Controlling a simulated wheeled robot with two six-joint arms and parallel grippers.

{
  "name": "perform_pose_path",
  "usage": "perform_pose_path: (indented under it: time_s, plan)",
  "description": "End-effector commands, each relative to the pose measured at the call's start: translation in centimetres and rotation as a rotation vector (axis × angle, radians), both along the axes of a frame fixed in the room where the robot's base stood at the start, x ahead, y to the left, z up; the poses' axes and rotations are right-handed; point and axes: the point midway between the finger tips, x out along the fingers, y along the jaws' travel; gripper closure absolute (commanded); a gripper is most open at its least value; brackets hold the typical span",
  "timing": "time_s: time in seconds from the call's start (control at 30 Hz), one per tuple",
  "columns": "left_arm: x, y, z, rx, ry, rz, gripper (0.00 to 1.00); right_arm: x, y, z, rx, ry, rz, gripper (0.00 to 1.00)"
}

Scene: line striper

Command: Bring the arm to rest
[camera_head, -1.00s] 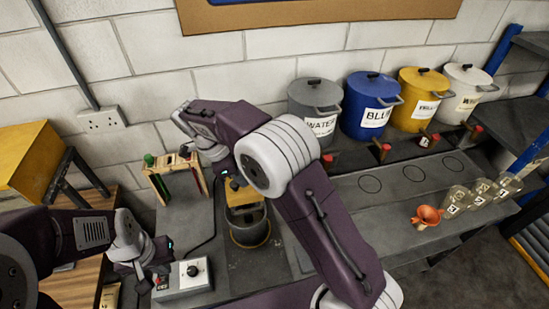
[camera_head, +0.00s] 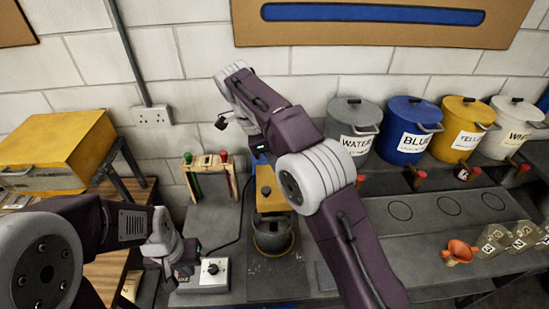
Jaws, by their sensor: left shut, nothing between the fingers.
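My left gripper (camera_head: 182,274) is at the lower left, pointing down beside the small grey control box (camera_head: 206,272) with a dial. Its fingers are small and partly covered by the wrist; it is shut and holds nothing. It looks close to the box, but I cannot tell whether they touch. My right arm (camera_head: 294,134) rises from the bottom centre, bends at the white elbow, and its far part reaches up before the wall.
A dark pot (camera_head: 272,236) stands under a yellow-topped machine (camera_head: 270,190) behind my right arm. A wooden rack (camera_head: 208,170) is left of it. Labelled paint buckets (camera_head: 408,125) line the back right.

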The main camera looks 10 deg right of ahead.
Motion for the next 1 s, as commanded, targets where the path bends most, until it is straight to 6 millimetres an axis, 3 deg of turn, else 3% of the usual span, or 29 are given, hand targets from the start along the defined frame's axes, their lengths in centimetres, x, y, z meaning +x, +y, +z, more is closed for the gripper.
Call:
perform_pose_path:
  time_s: [0.17, 0.27, 0.33, 0.4, 0.47, 0.57, 0.77, 0.9, 1.0]
  plan:
    - [0.0, 0.0, -0.2, 0.0, 0.0, 0.0, 1.0, 0.0, -0.1, -0.2, 0.0, 0.0, -0.002, 1.0]
    - [0.0, 0.0, -1.9, 0.0, 0.0, 0.0, 1.0, 0.4, -1.4, -1.2, 0.007, -0.016, -0.034, 1.0]
    - [0.0, 0.0, -4.2, 0.0, 0.0, 0.0, 1.0, 0.4, -3.5, -1.4, 0.022, -0.052, -0.081, 1.0]
    - [0.0, 0.0, -6.6, 0.0, 0.0, 0.0, 1.0, -1.5, -6.5, -3.1, 0.017, -0.021, -0.138, 1.0]
    - [0.0, 0.0, -7.8, 0.0, 0.001, 0.0, 1.0, -3.0, -8.3, -4.6, 0.023, 0.007, -0.166, 1.0]
    - [0.0, 0.0, -9.8, 0.0, 0.0, 0.0, 1.0, -5.3, -10.5, -8.1, 0.056, 0.058, -0.123, 1.0]
    - [0.0, 0.0, -14.1, 0.0, 0.0, 0.0, 1.0, -11.5, -13.0, -18.4, 0.195, 0.169, 0.216, 1.0]
    - [0.0, 0.0, -15.8, 0.0, 0.0, 0.0, 1.0, -17.3, -12.8, -26.4, 0.306, 0.208, 0.646, 1.0]
    - [0.0, 0.0, -15.3, 0.0, 0.0, 0.0, 1.0, -20.5, -11.8, -29.6, 0.332, 0.21, 1.005, 1.0]
